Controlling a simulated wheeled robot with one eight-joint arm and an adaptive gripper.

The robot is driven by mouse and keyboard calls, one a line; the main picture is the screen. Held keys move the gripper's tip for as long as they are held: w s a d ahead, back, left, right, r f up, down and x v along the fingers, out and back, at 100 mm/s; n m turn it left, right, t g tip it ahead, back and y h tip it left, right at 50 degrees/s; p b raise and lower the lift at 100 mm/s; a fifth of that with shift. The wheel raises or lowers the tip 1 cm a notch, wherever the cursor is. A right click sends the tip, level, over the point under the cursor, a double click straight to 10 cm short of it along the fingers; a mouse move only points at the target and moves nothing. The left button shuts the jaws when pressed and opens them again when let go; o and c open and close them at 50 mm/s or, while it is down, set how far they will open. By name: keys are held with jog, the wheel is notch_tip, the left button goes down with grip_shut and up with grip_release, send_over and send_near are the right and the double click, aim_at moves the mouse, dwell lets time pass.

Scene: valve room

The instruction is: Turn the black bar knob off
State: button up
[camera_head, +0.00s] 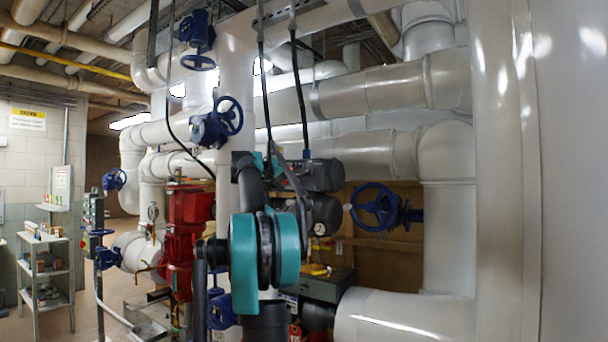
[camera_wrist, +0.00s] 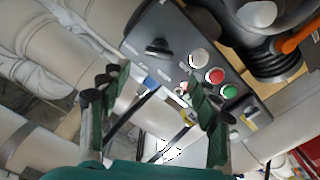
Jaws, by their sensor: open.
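The black bar knob (camera_wrist: 158,47) is on the upper left part of a dark grey control box (camera_wrist: 187,28) in the wrist view. Its bar lies roughly across the picture. My gripper (camera_wrist: 158,84) is open, with a green-padded finger on each side and nothing held between them. The knob shows above the gap between the fingertips, apart from both. The right finger overlaps the box's lower edge. In the head view my teal arm (camera_head: 265,262) stands in front of the pipes, and the gripper and knob cannot be made out there.
White (camera_wrist: 200,58), red (camera_wrist: 214,75) and green (camera_wrist: 230,91) buttons sit on the same box, right of the knob. A black ribbed part (camera_wrist: 272,60) crowds its right side. Large pipes (camera_head: 400,320) and a blue handwheel valve (camera_head: 378,207) stand right of my arm in the head view.

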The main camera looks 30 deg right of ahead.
aim_at(304, 173)
jog(key=x, duration=0.9)
jog(key=shift+d, duration=0.3)
jog(key=shift+c, duration=0.5)
jog(key=c, duration=1.1)
jog(key=shift+o, duration=0.2)
jog(key=shift+n, duration=0.4)
jog(key=n, duration=0.5)
jog(key=shift+w+f+n, duration=0.1)
jog(key=shift+n, duration=0.2)
jog(key=n, duration=0.5)
jog(key=shift+f+n, duration=0.1)
jog(key=shift+n, duration=0.2)
